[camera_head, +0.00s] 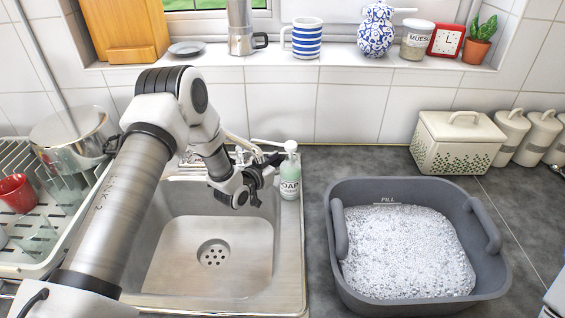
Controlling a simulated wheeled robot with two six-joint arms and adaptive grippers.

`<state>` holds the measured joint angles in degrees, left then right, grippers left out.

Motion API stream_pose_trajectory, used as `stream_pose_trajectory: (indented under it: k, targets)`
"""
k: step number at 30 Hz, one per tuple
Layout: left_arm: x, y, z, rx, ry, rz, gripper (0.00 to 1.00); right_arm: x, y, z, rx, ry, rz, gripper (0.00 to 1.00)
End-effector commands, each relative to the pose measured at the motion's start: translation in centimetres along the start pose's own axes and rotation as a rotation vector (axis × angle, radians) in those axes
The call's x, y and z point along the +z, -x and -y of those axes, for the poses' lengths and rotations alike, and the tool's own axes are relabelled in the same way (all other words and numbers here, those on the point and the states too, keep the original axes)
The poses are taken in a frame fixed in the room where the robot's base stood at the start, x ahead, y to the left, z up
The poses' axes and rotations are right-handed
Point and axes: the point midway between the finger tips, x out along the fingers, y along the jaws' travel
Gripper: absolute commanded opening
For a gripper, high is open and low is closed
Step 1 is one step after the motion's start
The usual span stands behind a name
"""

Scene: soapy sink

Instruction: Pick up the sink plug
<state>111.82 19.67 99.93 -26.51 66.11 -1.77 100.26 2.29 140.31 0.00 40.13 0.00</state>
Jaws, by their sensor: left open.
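I cannot make out a sink plug anywhere in the head view. The steel sink (158,279) has an uncovered drain strainer (213,253) in its floor. My left gripper (257,190) is open above the back right part of the sink, just left of the soap bottle (290,175). I cannot tell whether it touches the bottle. My left arm and gripper hide the left wall of the sink, much of the tap and part of the back ledge. My right gripper is not in view.
A grey tub (492,270) full of white suds stands on the dark counter (320,168) right of the sink. A dish rack (50,252) with a pot (72,135) and red cup (17,193) is at left. A bread bin (455,145) and canisters stand at back right.

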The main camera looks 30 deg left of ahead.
Motion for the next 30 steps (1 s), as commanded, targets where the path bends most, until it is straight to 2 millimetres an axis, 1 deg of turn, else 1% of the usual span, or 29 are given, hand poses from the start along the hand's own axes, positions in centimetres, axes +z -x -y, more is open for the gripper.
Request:
stream_pose_trajectory:
  k: [1,3,5,6,7,19,23,25,29,30]
  targets:
    - [0.3,0.1,0.0,-0.001,0.002,0.007,0.46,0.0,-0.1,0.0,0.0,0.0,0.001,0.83]
    - [0.4,0.1,0.0,-0.001,0.002,0.008,0.46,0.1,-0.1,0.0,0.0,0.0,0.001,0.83]
    - [0.4,0.1,0.0,-0.001,0.002,0.008,0.25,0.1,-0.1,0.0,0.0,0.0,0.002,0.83]
    - [0.3,0.1,0.0,-0.001,0.002,0.008,0.1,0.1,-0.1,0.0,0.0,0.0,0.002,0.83]
    - [0.3,0.1,0.0,-0.001,0.001,0.007,0.0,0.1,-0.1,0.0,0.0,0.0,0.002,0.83]
    - [0.3,0.1,0.0,0.0,0.001,0.008,0.0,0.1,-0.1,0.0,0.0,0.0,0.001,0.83]
    - [-0.3,0.2,0.0,-0.001,0.001,0.006,0.0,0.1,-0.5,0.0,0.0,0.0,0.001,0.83]
    - [-1.1,0.4,0.0,0.0,0.001,0.005,0.0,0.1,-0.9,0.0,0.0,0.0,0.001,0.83]
    - [-0.4,3.0,0.1,-0.003,0.006,0.01,0.0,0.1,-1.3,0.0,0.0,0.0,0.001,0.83]
    - [-0.2,4.0,0.1,-0.003,0.008,0.008,0.0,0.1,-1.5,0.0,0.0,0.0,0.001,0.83]
